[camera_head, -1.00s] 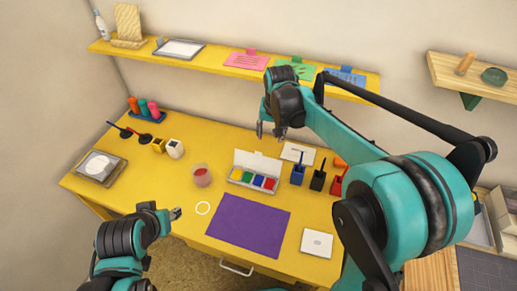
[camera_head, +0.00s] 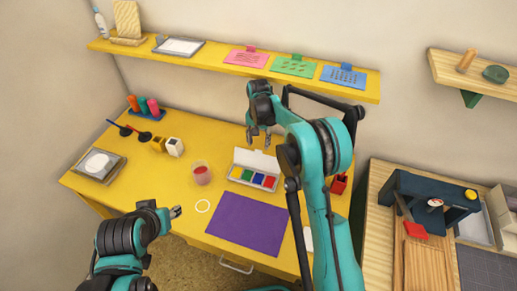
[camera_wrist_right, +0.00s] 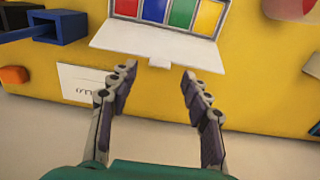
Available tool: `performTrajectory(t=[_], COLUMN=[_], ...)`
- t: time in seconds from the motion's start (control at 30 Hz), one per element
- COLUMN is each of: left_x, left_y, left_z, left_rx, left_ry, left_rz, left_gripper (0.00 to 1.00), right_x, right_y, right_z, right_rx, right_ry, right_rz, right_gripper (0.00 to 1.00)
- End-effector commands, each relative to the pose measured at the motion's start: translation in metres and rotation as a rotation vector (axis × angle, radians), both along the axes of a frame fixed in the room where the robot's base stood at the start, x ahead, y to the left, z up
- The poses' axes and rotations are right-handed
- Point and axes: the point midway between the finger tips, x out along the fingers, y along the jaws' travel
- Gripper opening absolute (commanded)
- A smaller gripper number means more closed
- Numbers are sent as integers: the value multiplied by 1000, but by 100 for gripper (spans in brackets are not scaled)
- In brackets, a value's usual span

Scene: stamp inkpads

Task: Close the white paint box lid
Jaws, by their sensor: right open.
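The white paint box (camera_head: 253,178) stands on the yellow table with its lid (camera_head: 258,160) open, raised at the back. Yellow, green, blue and red paints show in it. In the right wrist view the lid (camera_wrist_right: 155,40) lies between the paints and my fingers, its tab (camera_wrist_right: 159,62) pointing towards them. My right gripper (camera_head: 259,141) is open and empty, above and behind the lid; its fingers (camera_wrist_right: 160,72) are spread on either side of the tab, apart from the lid as far as I can tell. My left gripper (camera_head: 176,212) is over the table's front edge; its opening is too small to tell.
A purple mat (camera_head: 245,224) lies in front of the box. A cup of red paint (camera_head: 201,174) stands to its left. A yellow shelf (camera_head: 220,66) runs along the wall behind my right gripper.

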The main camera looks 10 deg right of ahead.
Motion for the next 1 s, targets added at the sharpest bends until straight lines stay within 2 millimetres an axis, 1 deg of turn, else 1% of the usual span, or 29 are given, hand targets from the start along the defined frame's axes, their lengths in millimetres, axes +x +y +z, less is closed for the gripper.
performTrajectory(t=[0.03,0.1,0.2,0.33,0.57,0.67,0.7,0.77,1.0], left_x=[0,0,0,0,0,0,0,0,0], left_y=[0,0,0,0,0,0,0,0,0], left_z=[-5,-7,-10,-11,-10,-10,-10,-10,-10], left_rx=[0,0,0,0,0,0,0,0,0], left_ry=[0,0,0,0,0,0,0,0,0], left_rz=[0,0,0,0,0,0,0,0,0], left_gripper=[40,40,40,40,40,40,40,40,40], right_x=[0,0,0,0,0,0,0,0,-1], right_y=[0,0,0,0,0,0,0,0,1], right_z=[-11,-21,-31,-36,-36,-36,-36,-36,-36], right_rx=[0,0,0,0,0,0,0,0,-3], right_ry=[0,0,0,-1,-1,-1,-1,-1,-7], right_rz=[0,0,0,0,0,0,0,0,1], right_gripper=[48,48,48,48,48,25,14,0,0])
